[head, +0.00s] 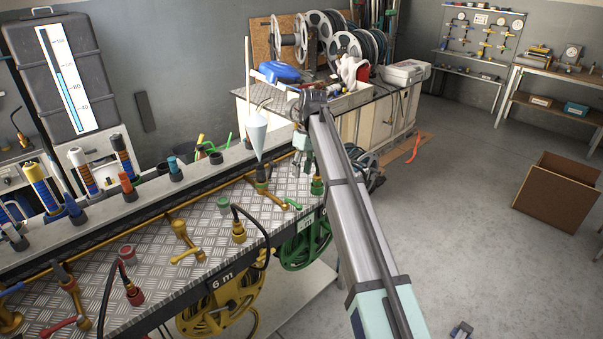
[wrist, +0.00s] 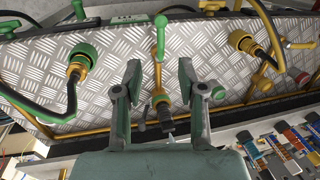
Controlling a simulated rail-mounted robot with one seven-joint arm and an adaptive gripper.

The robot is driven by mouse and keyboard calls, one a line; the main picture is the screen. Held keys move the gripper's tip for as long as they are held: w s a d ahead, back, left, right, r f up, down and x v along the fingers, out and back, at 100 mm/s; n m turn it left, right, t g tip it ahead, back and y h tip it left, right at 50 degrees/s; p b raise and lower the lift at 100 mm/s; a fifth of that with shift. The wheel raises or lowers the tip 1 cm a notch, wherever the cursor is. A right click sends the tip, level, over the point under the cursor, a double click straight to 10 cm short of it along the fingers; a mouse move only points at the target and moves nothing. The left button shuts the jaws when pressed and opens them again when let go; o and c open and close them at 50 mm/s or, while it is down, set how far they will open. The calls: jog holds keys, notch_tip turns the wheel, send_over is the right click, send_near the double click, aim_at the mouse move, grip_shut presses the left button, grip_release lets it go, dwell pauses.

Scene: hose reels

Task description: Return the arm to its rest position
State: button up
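My gripper (wrist: 160,77) is open in the wrist view, its two grey-green fingers apart with nothing held between them. It faces the metal tread-plate bench top (wrist: 110,50). A brass valve with a green lever (wrist: 160,38) shows between and beyond the fingers; I cannot tell the exact gap to it. In the head view my arm reaches from the lower right up to the middle. My gripper (head: 303,150) there hangs below the wrist joint, over the far right end of the bench, and its fingertips are hard to make out.
Yellow (head: 222,305) and green (head: 306,242) hose reels hang below the bench edge. A cabinet (head: 375,125) with reels on top stands behind. Open floor and a brown box (head: 560,190) lie to the right.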

jog(key=s+d+f+m, duration=0.2)
jog(key=s+d+f, duration=0.45)
jog(key=f, duration=0.45)
jog(key=s+d+f+m, duration=0.3)
jog(key=s+d+f, duration=0.35)
jog(key=f, duration=0.45)
jog(key=s+d+f+m+t, duration=0.1)
jog(key=s+d+f+m, duration=0.1)
jog(key=s+d+f, duration=0.4)
jog(key=s+d+f+m+h, duration=0.1)
jog(key=s+d+f, duration=0.15)
jog(key=s, duration=0.45)
jog(key=s+d+f+m+t, duration=0.1)
jog(key=s+d+f+m, duration=0.1)
jog(key=s+d+f, duration=0.4)
jog(key=s+f+g, duration=0.2)
jog(key=s+f, duration=0.4)
jog(key=s, duration=0.4)
jog(key=s+a+f+g, duration=0.1)
jog(key=s+f+g, duration=0.1)
jog(key=s+f, duration=0.4)
jog(key=s+a+f+g, duration=0.1)
jog(key=s+f+g, duration=0.2)
jog(key=s, duration=1.1)
notch_tip(320, 180, down, 3)
jog(key=shift+a+r, duration=0.1)
jog(key=shift+a, duration=0.1)
